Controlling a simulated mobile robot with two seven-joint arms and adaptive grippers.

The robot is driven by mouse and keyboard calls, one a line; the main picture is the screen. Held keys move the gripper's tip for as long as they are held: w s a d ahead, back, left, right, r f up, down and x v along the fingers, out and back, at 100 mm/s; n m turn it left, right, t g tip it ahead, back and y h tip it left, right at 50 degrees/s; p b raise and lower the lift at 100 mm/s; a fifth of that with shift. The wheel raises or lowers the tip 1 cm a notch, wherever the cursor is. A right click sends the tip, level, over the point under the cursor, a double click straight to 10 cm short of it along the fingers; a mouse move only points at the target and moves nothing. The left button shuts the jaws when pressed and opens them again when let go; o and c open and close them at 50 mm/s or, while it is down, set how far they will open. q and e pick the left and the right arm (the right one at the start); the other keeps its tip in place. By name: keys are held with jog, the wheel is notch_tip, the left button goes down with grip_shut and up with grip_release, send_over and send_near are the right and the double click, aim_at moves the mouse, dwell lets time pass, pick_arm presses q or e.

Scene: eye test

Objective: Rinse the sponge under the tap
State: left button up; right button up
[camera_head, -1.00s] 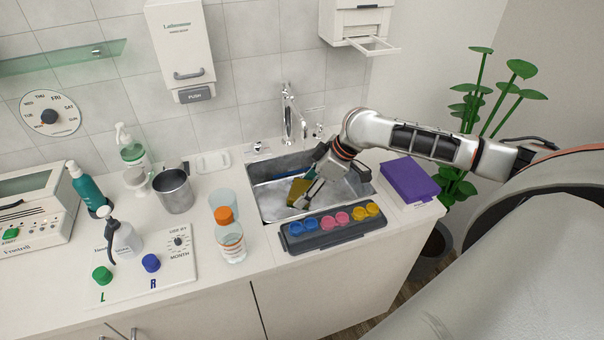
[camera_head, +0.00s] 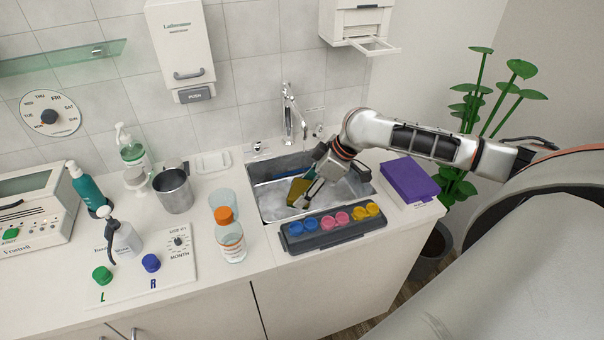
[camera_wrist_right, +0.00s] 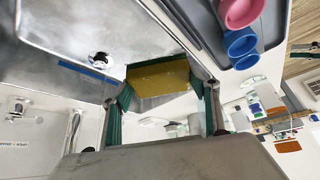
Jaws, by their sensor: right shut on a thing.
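The sponge (camera_head: 298,191) is a yellow block, held low in the steel sink (camera_head: 268,196). My right gripper (camera_head: 308,185) reaches in from the right and is shut on it. In the right wrist view the sponge (camera_wrist_right: 158,78) sits between the two green-padded fingers of the right gripper (camera_wrist_right: 162,95). The chrome tap (camera_head: 290,112) stands at the back of the sink, and the sponge is below and in front of it. I cannot make out whether water runs. My left gripper is not in view.
A grey tray (camera_head: 292,244) of blue, pink and yellow cups lies along the sink's front edge. A purple box (camera_head: 410,180) stands to the right. An orange-capped bottle (camera_head: 230,242), a clear cup (camera_head: 222,200) and a steel mug (camera_head: 174,190) stand to the left.

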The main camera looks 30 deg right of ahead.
jog(key=shift+r, duration=0.1)
jog(key=shift+s+a+r, duration=0.7)
jog(key=shift+s+r, duration=0.25)
jog(key=shift+s, duration=0.1)
jog(key=shift+s+a+r, duration=0.7)
jog(key=shift+s+r, duration=0.25)
jog(key=shift+s, duration=0.1)
